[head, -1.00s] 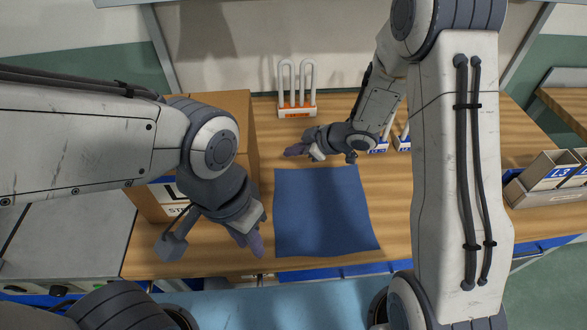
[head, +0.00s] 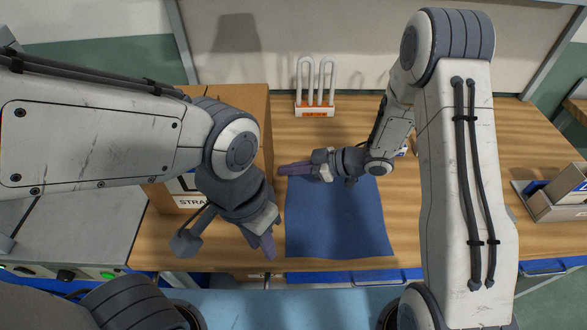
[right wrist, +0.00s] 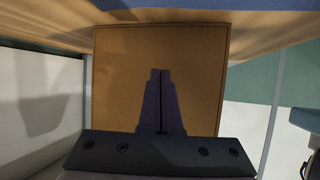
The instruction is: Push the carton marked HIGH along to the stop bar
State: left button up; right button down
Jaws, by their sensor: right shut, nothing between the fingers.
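A large brown carton (head: 262,118) stands at the left of the bench in the head view, partly behind my left arm. Its front label is partly covered and reads "STRA"; I cannot read HIGH on it. My right gripper (head: 281,170) is shut and empty, its fingertips pointing left at the carton's right side, close to it. In the right wrist view the shut fingers (right wrist: 160,72) are in front of the carton's plain brown face (right wrist: 120,70); I cannot tell if they touch. My left gripper (head: 268,248) hangs at the carton's front right; its jaw opening is unclear. I cannot make out the stop bar.
A blue mat (head: 338,225) lies on the wooden bench just right of the carton. A white rack with upright loops (head: 315,108) stands at the back. Grey-brown bins (head: 555,195) are at the far right. The bench right of my right arm is mostly clear.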

dwell(0.3)
jog(key=shift+w+a+b, duration=0.15)
jog(key=shift+w+a, duration=0.05)
jog(key=shift+a, duration=5.05)
jog(key=shift+w+a+b, duration=0.2)
jog(key=shift+a, duration=5.05)
jog(key=shift+w+a+b, duration=0.15)
jog(key=shift+w+a, duration=0.05)
jog(key=shift+a, duration=5.05)
jog(key=shift+d+p, duration=0.4)
jog(key=shift+d, duration=2.6)
